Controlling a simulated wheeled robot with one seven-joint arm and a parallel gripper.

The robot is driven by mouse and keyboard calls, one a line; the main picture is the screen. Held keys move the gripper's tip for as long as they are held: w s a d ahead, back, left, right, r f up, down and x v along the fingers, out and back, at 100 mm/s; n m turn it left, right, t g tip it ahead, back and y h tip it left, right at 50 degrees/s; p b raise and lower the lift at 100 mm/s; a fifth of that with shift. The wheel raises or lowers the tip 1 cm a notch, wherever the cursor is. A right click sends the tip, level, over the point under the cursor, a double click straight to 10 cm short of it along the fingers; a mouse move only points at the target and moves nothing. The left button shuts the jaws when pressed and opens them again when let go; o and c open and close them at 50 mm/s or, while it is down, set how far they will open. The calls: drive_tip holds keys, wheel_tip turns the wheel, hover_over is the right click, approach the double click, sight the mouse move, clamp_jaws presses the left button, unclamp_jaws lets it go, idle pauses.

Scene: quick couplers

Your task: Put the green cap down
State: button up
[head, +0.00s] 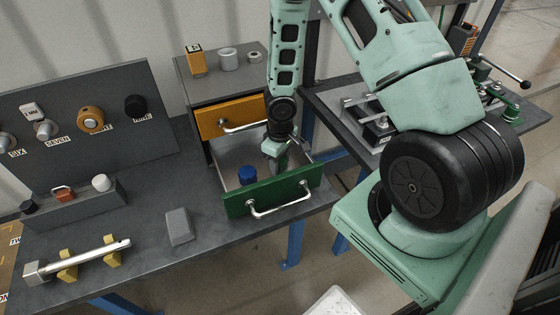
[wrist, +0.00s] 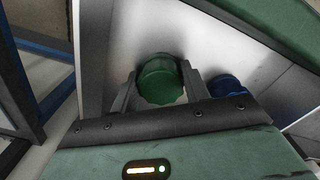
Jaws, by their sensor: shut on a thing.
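The green cap (wrist: 160,80) is a ribbed round cap, seen between the two fingers of my gripper (wrist: 160,90) in the wrist view. The gripper is shut on it. In the head view my gripper (head: 274,152) points down inside the open drawer with the green front (head: 272,190), at its right side. The cap is hard to make out there. A blue cap (head: 247,174) stands in the same drawer to the left of the gripper; it also shows in the wrist view (wrist: 227,86), right of the green cap and apart from it. I cannot tell whether the green cap touches the drawer floor.
An orange drawer (head: 230,117) above is shut or nearly so, its handle jutting out. The drawer walls stand close around my gripper. A grey block (head: 179,226), a metal hammer-like tool (head: 85,256) on yellow rests and a rack (head: 75,204) with caps are on the bench left.

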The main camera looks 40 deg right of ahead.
drive_tip(key=o, duration=1.1)
wheel_tip(320, 180, up, 11)
drive_tip(key=p, duration=0.3)
drive_tip(key=s+a+r+n, duration=0.1)
drive_tip(key=s+a+r, duration=0.1)
drive_tip(key=a+r, duration=0.6)
drive_tip(key=s+a+r+n, duration=0.1)
drive_tip(key=s+a+r, duration=0.3)
drive_tip(key=s+a, duration=0.1)
drive_tip(key=s+a+r+n, duration=0.1)
drive_tip(key=s+a+r, duration=0.2)
drive_tip(key=s+a, duration=0.2)
drive_tip(key=s+a+r+n, duration=0.1)
drive_tip(key=s+a+r, duration=0.3)
drive_tip(key=s, duration=0.3)
drive_tip(key=shift+s+a+r+y+p, duration=0.3)
drive_tip(key=shift+s+a, duration=0.05)
drive_tip(key=shift+a, duration=0.2)
